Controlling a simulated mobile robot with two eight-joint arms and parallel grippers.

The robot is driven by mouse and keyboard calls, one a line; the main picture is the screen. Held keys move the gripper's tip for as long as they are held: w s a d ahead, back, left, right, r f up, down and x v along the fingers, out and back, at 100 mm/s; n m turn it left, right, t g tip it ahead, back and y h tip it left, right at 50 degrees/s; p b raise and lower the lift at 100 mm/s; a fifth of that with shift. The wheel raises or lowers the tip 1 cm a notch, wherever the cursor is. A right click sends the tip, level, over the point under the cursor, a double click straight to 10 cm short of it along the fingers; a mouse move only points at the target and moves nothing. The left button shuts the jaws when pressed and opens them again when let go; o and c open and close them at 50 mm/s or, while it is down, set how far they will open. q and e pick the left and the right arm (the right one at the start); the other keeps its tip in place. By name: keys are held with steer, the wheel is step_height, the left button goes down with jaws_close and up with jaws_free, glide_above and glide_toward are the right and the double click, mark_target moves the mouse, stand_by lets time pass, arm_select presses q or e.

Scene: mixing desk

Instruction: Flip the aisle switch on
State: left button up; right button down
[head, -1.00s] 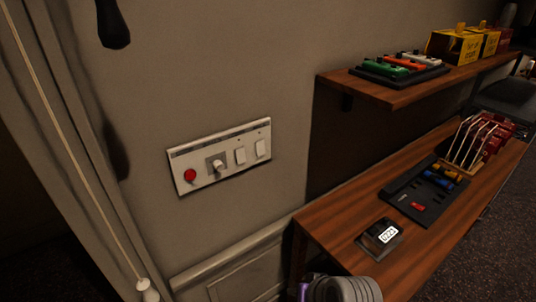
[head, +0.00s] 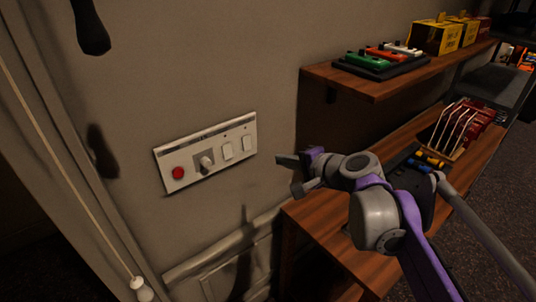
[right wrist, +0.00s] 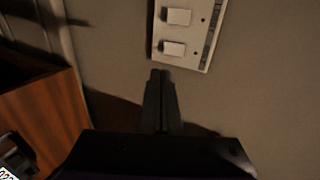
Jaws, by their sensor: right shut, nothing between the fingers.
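A pale switch panel (head: 191,160) is on the wall left of centre in the head view. It has a red button (head: 178,173), a knob (head: 206,164) and two white rocker switches (head: 228,151) (head: 247,142). I cannot read which is the aisle switch. The two rockers also show in the right wrist view (right wrist: 178,16) (right wrist: 173,48). My right gripper (head: 290,171) is just right of the panel, apart from it in the head view. Its fingers (right wrist: 160,74) are shut and empty, just below the nearer rocker in the wrist view. My left gripper is out of view.
A wooden desk (head: 305,222) stands right of the panel, with a wooden shelf (head: 375,88) above it holding coloured units and yellow boxes. A dark object (head: 90,27) hangs at upper left. A cord (head: 70,165) runs down the left side. The wall around the panel is clear.

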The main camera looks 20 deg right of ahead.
mark_target(247, 144)
steer(key=x, duration=0.8)
steer(key=r+x, duration=0.1)
steer(key=x, duration=0.4)
steer(key=shift+w+a, duration=0.1)
steer(key=shift+w, duration=0.2)
steer(key=shift+w, duration=0.2)
steer(key=shift+r+p, duration=0.6)
steer(key=shift+r, duration=0.25)
